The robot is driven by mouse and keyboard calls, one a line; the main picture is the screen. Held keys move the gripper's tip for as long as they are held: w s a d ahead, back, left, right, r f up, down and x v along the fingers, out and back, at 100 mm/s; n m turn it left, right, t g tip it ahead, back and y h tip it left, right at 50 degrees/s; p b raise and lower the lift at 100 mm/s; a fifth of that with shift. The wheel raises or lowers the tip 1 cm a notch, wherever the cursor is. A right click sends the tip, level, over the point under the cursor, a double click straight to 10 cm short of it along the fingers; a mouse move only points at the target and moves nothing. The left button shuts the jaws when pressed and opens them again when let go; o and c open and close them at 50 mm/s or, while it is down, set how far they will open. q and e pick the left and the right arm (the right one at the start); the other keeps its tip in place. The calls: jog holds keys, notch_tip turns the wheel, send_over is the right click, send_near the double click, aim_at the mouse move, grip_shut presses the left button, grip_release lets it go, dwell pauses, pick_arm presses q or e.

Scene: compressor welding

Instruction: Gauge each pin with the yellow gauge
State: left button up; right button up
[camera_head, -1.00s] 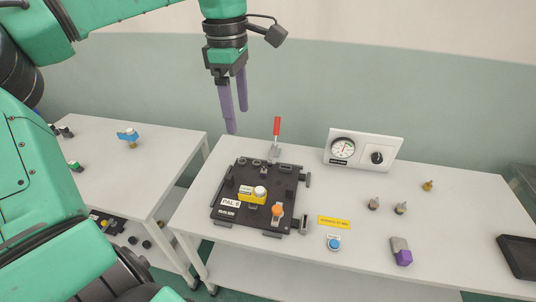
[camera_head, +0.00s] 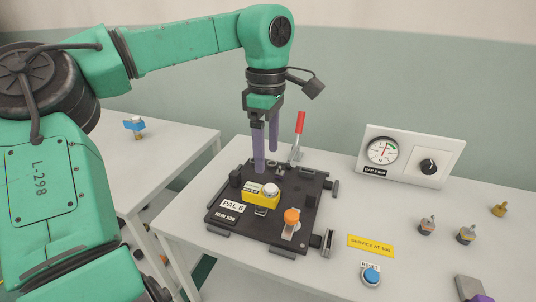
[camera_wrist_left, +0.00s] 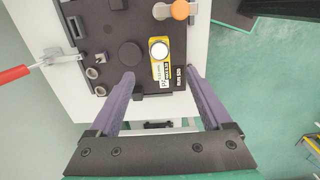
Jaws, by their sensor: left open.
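The yellow gauge (camera_head: 260,196) with a round white top lies on the black fixture plate (camera_head: 235,222) marked PAL 6. It also shows in the left wrist view (camera_wrist_left: 167,72), ahead of and between my fingertips. Dark round pins or sockets (camera_head: 281,170) stand along the plate's back edge; the wrist view shows several (camera_wrist_left: 93,73) at the left. I cannot tell pins from sockets. My left gripper (camera_head: 266,160) is open and empty, fingers pointing down above the back left part of the plate, behind the gauge. My right gripper is not in view.
A red-handled clamp (camera_head: 299,130) rises behind the plate. An orange knob (camera_head: 292,216) sits at its front right. A dial gauge panel (camera_head: 410,156), blue reset button (camera_head: 371,275) and small brass-tipped parts (camera_head: 427,226) are to the right. Another table (camera_head: 185,140) stands at left.

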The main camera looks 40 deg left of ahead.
aim_at(267, 185)
pick_arm(q)
notch_tip(267, 185, down, 13)
jog(key=shift+f+b, duration=0.1)
jog(key=shift+b, duration=0.35)
grip_shut()
jog(key=c, duration=1)
grip_release()
grip_shut()
jog(key=shift+r, duration=0.2)
jog(key=shift+r+p, duration=2.15)
jog(key=shift+r, duration=0.55)
jog(key=shift+f, duration=0.1)
